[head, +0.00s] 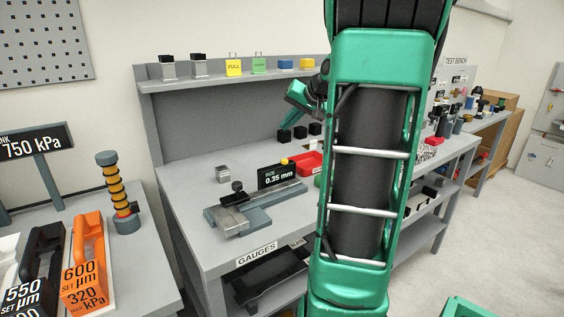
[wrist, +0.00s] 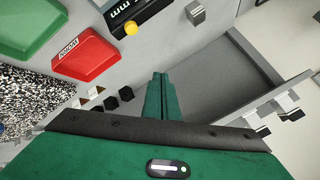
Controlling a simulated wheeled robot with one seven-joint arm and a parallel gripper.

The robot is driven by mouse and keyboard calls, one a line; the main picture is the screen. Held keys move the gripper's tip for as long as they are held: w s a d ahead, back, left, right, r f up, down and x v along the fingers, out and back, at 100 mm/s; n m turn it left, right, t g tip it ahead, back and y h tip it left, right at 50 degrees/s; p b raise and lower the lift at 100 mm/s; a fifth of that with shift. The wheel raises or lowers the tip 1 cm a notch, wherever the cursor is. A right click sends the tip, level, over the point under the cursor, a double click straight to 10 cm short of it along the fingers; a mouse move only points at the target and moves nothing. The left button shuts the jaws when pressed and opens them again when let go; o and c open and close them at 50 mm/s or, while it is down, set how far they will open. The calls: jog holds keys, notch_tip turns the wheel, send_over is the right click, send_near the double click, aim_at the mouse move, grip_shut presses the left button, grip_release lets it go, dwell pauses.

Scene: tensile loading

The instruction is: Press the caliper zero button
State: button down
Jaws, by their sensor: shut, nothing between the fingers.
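The caliper (head: 250,208) lies on the gauges bench, a grey slide device with a black knob. Its dark display (head: 282,173) reads 0.35 mm, and it also shows upside down at the top of the wrist view (wrist: 145,8). A small yellow button (head: 284,161) is at the display's top edge; in the wrist view it is a yellow dome (wrist: 131,28). My green gripper (head: 287,120) is above the back of the bench, behind the display and apart from the button. In the wrist view its fingers (wrist: 160,76) are together and empty.
A red tray (head: 307,162) is right of the display; a green tray (wrist: 28,25) lies beside it in the wrist view. Several black blocks (head: 300,132) stand behind. A shelf (head: 240,79) with small blocks runs along the back. A grey block (head: 222,173) stands left.

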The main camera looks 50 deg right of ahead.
jog(key=shift+f, duration=0.1)
send_over(287, 164)
jog(key=shift+f, duration=4.3)
jog(key=shift+f, duration=0.35)
jog(key=shift+f, duration=0.55)
jog(key=shift+r, duration=0.95)
jog(key=shift+r, duration=2.55)
